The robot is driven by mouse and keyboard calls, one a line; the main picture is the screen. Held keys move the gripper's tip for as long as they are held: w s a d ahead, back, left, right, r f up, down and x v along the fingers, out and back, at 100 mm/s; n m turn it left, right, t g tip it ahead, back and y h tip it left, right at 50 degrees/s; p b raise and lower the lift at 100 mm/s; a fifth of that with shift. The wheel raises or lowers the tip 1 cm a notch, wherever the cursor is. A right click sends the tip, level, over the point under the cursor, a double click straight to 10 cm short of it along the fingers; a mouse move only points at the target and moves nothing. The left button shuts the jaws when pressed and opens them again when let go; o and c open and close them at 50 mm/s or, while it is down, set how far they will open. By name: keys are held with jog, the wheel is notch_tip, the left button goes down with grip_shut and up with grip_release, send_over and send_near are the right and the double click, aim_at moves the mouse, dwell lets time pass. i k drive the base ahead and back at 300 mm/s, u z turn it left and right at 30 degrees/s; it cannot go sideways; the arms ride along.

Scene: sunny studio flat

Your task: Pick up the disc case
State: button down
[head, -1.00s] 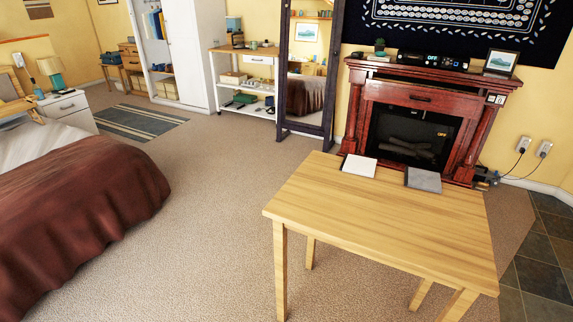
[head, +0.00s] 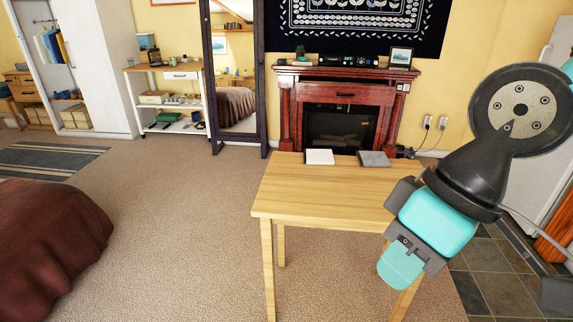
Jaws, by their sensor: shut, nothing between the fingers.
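Either could be the disc case; I cannot tell which from here. They lie apart, with a gap of bare wood between them. My gripper (head: 402,264), teal and dark grey, is shut and empty. It hangs at the right of the picture, in front of the table's right side, well apart from both items. It hides the table's near right corner.
A red-brown fireplace (head: 347,92) stands behind the table, with a framed picture (head: 401,58) and a black device on top. A tall mirror (head: 236,75) and a white cart (head: 167,98) stand left of it. Open carpet (head: 170,200) lies between the bed (head: 45,245) and table.

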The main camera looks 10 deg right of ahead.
aim_at(310, 156)
jog(key=u, duration=0.05)
jog(key=i, duration=1.65)
